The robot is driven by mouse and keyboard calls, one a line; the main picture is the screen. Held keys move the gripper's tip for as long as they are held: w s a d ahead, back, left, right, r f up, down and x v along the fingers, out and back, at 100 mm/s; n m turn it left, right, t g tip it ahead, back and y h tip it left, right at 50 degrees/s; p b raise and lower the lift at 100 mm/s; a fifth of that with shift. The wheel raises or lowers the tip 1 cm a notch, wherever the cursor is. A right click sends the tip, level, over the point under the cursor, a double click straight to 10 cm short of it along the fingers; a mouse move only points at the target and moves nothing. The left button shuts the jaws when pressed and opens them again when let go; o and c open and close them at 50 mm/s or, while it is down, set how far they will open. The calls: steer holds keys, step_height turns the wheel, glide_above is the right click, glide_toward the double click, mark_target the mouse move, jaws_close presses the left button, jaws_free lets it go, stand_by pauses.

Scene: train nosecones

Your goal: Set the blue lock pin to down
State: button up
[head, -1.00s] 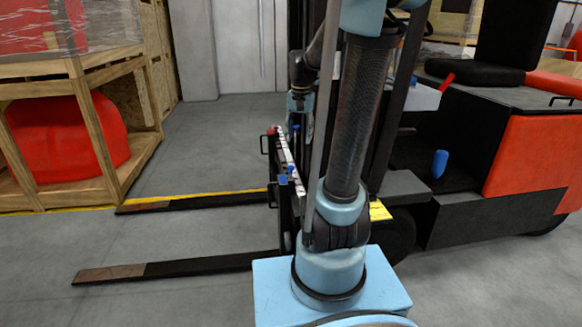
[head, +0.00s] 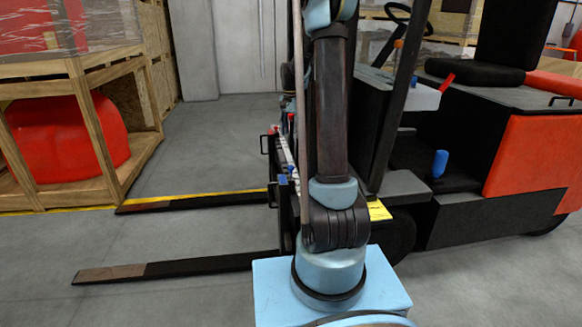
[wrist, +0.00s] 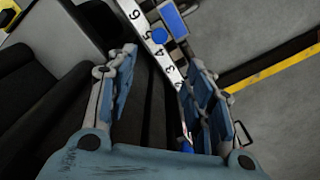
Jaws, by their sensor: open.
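In the wrist view a blue round knob (wrist: 159,35), which looks like the lock pin, sits on the white numbered rail (wrist: 173,74) near the 5. A blue block (wrist: 172,17) lies just beyond it. My gripper (wrist: 163,65) is open and empty, with its fingers spread on either side of the rail in the picture. The knob shows past the fingertips, apparently untouched. Another bit of blue (wrist: 187,144) shows low by the right finger. Whether the pin is up or down is unclear. In the head view my arm hides the gripper and part of the rail.
A forklift with an orange-red side panel (head: 535,150) stands at right. Its forks (head: 165,268) reach left over the floor. A wooden crate (head: 88,130) with a red object stands at left. Grey floor (head: 205,140) is free between crate and rail.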

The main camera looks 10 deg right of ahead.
mark_target(291, 167)
step_height(291, 167, down, 17)
steer(key=shift+r, duration=0.1)
stand_by(0.5)
steer(key=shift+c, duration=0.6)
